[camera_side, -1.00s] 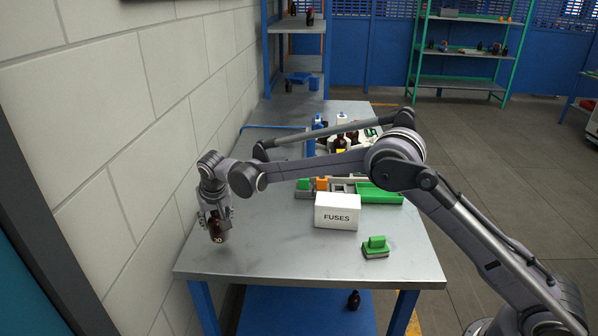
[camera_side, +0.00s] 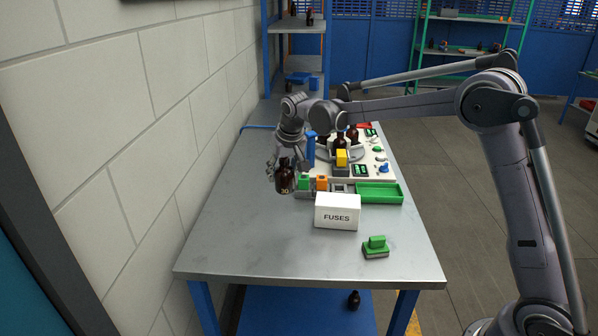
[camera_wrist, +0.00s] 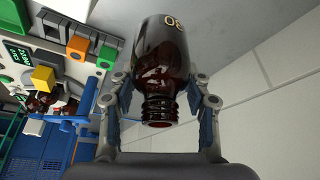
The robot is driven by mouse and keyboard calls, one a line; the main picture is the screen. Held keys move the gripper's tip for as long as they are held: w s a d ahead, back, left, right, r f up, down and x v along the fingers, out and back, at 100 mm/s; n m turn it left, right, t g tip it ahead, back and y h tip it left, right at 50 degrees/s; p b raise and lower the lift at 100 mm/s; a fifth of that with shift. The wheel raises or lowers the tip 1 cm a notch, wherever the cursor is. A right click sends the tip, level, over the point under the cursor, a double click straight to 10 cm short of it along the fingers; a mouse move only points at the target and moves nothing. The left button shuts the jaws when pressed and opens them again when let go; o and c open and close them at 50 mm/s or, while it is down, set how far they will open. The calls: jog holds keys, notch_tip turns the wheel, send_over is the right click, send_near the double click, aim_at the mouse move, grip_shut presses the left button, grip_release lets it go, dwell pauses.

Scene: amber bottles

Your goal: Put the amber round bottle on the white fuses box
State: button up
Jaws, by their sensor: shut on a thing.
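An amber round bottle (camera_side: 284,180) with a pale "30" marking is held in my gripper (camera_side: 279,168), to the left of and farther back than the white fuses box. In the wrist view the bottle (camera_wrist: 160,60) sits between the two fingers of my gripper (camera_wrist: 160,100), with its open threaded neck towards the camera. In the side view it hangs near the small coloured blocks; its height above the table is hard to tell. The white fuses box (camera_side: 337,212), lettered "FUSES", stands on the table with a bare top.
A green tray (camera_side: 380,193), an orange block (camera_side: 322,184) and a green block (camera_side: 304,182) lie behind the box. A machine with a yellow block (camera_side: 342,158) and more dark bottles stands farther back. A green stamp-like piece (camera_side: 376,247) sits front right. The table's front left (camera_side: 240,240) is clear.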

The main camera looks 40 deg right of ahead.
jog(key=s+d+r, duration=0.3)
jog(key=s+d, duration=0.5)
jog(key=d, duration=0.2)
jog(key=s+d+r, duration=0.3)
jog(key=s+d, duration=0.6)
jog(key=d, duration=0.2)
send_over(336, 197)
jog(key=shift+m, duration=0.4)
notch_tip(336, 197, down, 7)
jog(key=shift+r, duration=0.2)
jog(key=shift+f, duration=1.95)
jog(key=shift+f, duration=0.15)
jog(key=o, duration=1.2)
